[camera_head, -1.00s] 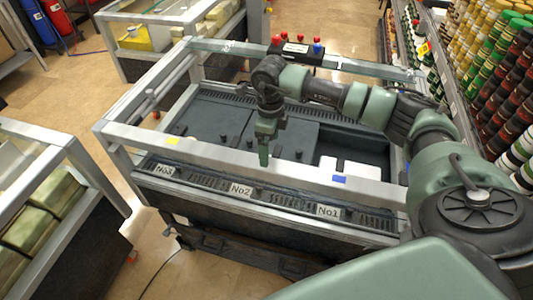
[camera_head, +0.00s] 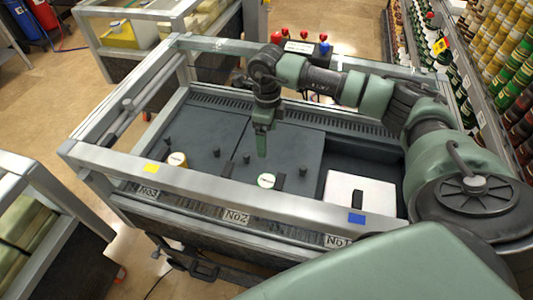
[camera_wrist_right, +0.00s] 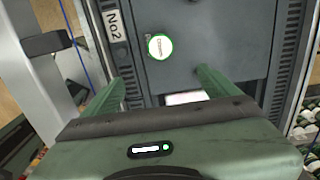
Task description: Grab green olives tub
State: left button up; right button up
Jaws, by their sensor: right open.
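A small round tub (camera_head: 266,180) with a white lid and green rim stands on the dark deck of the frame-topped machine, near the No2 label. I take it for the green olives tub; its lettering is too small to read. It also shows in the right wrist view (camera_wrist_right: 160,46), beyond the fingertips and roughly between their lines. My right gripper (camera_head: 262,145) points down above the deck, a little behind the tub, and is open and empty. Its two green fingers (camera_wrist_right: 162,80) are apart in the wrist view. My left gripper is not in view.
A second tub with a cream lid (camera_head: 177,159) stands to the left. A white box (camera_head: 358,192) sits in the recess at right. Small dark knobs rise from the deck. A grey metal frame (camera_head: 235,190) surrounds it; a stocked shelf (camera_head: 500,70) is at right.

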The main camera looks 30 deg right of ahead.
jog(key=b, duration=1.6)
send_over(266, 180)
notch_tip(266, 180, down, 17)
jog(key=shift+s+d+r, duration=0.1)
jog(key=shift+r, duration=0.05)
jog(key=shift+f+p, duration=0.4)
jog(key=shift+f, duration=0.15)
notch_tip(266, 180, down, 6)
jog(key=shift+r+p, duration=0.25)
jog(key=shift+p, duration=0.5)
jog(key=shift+f, duration=0.55)
jog(key=c, duration=1.8)
jog(key=shift+r, duration=0.15)
